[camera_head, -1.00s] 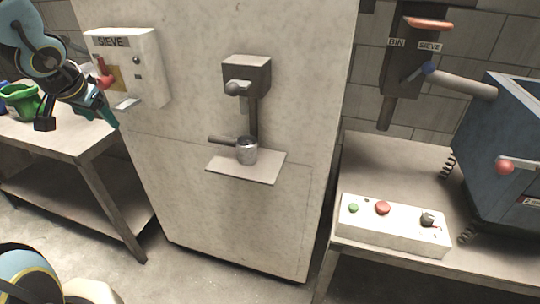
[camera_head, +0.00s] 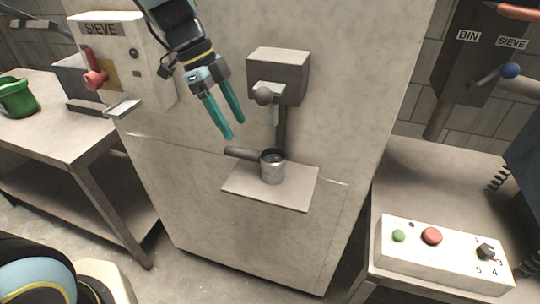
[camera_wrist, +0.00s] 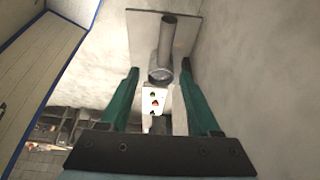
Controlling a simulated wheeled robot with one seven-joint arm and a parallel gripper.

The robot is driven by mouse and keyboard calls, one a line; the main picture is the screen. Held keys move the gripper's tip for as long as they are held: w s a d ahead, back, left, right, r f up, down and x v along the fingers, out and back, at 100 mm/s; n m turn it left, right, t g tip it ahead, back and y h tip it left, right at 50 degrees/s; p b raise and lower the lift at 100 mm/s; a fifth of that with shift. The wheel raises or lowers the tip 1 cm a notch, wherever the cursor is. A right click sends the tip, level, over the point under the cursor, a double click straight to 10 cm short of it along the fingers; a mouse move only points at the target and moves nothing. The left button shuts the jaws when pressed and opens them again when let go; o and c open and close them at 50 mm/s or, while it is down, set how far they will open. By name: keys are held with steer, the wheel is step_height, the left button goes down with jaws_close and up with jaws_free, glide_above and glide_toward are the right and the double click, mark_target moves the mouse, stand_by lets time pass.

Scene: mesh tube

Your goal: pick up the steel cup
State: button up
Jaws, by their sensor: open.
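The steel cup (camera_head: 272,167) stands upright on a small shelf (camera_head: 298,193) that juts from the large pale cabinet. Its dark handle (camera_head: 243,153) points left in the head view. My gripper (camera_head: 231,128) is open and empty, with teal fingers pointing down. It is above and to the left of the cup, apart from it. In the wrist view the cup (camera_wrist: 160,72) shows ahead, between and beyond the two open fingers (camera_wrist: 160,80), with the handle (camera_wrist: 168,30) reaching up the picture.
The SIEVE box (camera_head: 110,62) with a red lever is at left. A button panel (camera_head: 440,252) lies on the right table. A green container (camera_head: 18,97) is far left.

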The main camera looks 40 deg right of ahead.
mark_target(252, 152)
steer(key=x, duration=0.5)
steer(key=shift+s+d+f, duration=0.1)
steer(key=shift+d+f, duration=0.05)
steer(key=shift+f, duration=0.2)
steer(key=shift+d+p+x, duration=0.15)
steer(key=shift+p+x, duration=0.2)
steer(key=shift+x, duration=0.9)
steer(key=shift+d+p+x, duration=0.15)
steer(key=shift+p+x, duration=0.15)
steer(key=shift+x, duration=1)
jaws_close()
steer(key=shift+r, duration=0.1)
